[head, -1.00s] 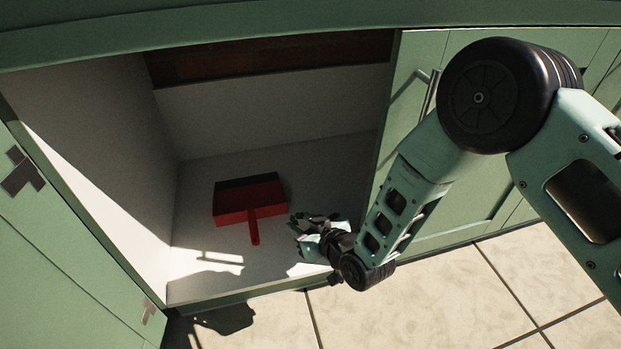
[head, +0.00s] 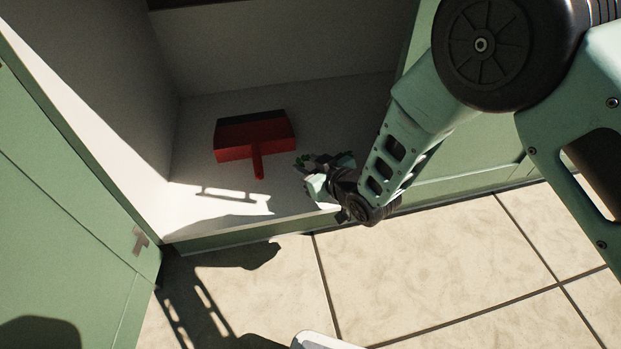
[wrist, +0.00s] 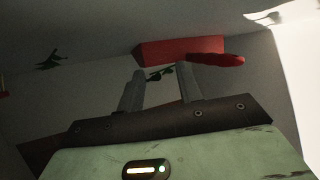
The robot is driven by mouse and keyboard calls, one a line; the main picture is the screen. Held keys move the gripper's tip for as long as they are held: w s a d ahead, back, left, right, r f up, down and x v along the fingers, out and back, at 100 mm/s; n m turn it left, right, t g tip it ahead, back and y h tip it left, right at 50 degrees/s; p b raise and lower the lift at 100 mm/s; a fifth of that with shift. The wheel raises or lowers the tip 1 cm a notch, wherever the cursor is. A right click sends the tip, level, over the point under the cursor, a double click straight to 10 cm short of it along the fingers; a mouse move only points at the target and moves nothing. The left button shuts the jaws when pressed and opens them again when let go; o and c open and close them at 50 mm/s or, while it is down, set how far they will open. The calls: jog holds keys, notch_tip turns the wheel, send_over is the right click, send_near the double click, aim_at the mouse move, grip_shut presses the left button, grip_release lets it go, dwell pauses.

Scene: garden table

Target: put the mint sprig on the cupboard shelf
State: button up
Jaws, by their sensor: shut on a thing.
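My gripper (head: 322,172) is inside the open cupboard, low over the pale shelf (head: 335,105), near its front edge. It is shut on the mint sprig (head: 302,160), a small dark green leafy bit at the fingertips. In the wrist view, the sprig (wrist: 160,73) shows between the tips of the two fingers. I cannot tell whether the sprig touches the shelf.
A red dustpan (head: 262,143) lies on the shelf to the left of my gripper, its handle pointing forward. A dark leafy shape (wrist: 50,62), perhaps a shadow, shows at the wrist view's left. An open green door (head: 85,210) stands at left.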

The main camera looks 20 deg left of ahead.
jog(key=shift+f+b, duration=1.1)
jog(key=shift+f, duration=0.6)
jog(key=shift+f, duration=0.2)
jog(key=o, duration=0.9)
jog(key=shift+o, duration=0.2)
jog(key=shift+r, duration=0.1)
